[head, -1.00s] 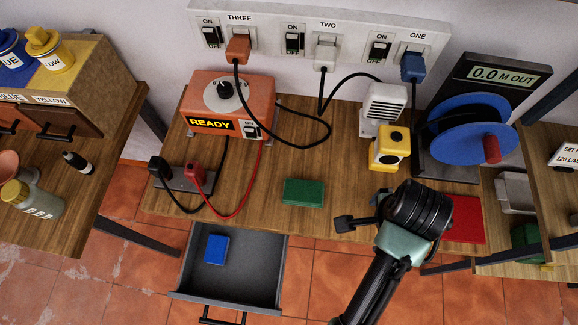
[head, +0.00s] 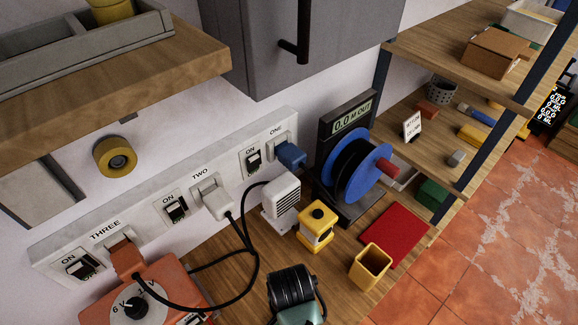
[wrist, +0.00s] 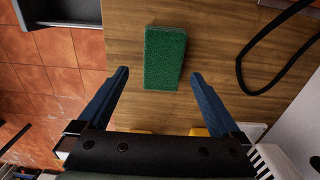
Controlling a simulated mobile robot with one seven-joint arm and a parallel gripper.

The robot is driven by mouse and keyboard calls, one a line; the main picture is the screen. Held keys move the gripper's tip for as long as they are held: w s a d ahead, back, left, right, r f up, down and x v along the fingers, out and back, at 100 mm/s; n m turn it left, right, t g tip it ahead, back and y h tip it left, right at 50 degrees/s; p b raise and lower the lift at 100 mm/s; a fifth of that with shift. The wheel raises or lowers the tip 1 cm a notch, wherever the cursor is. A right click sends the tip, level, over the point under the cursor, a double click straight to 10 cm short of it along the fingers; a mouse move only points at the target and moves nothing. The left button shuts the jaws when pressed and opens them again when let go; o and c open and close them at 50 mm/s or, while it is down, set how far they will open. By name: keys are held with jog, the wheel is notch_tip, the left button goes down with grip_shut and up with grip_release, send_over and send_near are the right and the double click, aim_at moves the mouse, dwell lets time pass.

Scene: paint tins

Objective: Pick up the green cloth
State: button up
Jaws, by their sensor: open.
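The black and pale green wrist of my arm (head: 293,295) shows at the bottom of the head view; the fingers are hidden there.
A black cable (wrist: 262,88) loops on the bench right of the cloth. A grey drawer (wrist: 60,12) stands open at upper left. A yellow lamp (head: 316,228), yellow open cup (head: 369,268), red mat (head: 396,235) and blue reel (head: 358,165) stand along the bench.

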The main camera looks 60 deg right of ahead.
jog(key=shift+w+d+f+p, duration=0.1)
jog(key=shift+d+f+p, duration=0.05)
jog(key=shift+f, duration=1.65)
jog(key=shift+d+f+p, duration=0.15)
jog(key=shift+f, duration=1.65)
jog(key=c, duration=1.2)
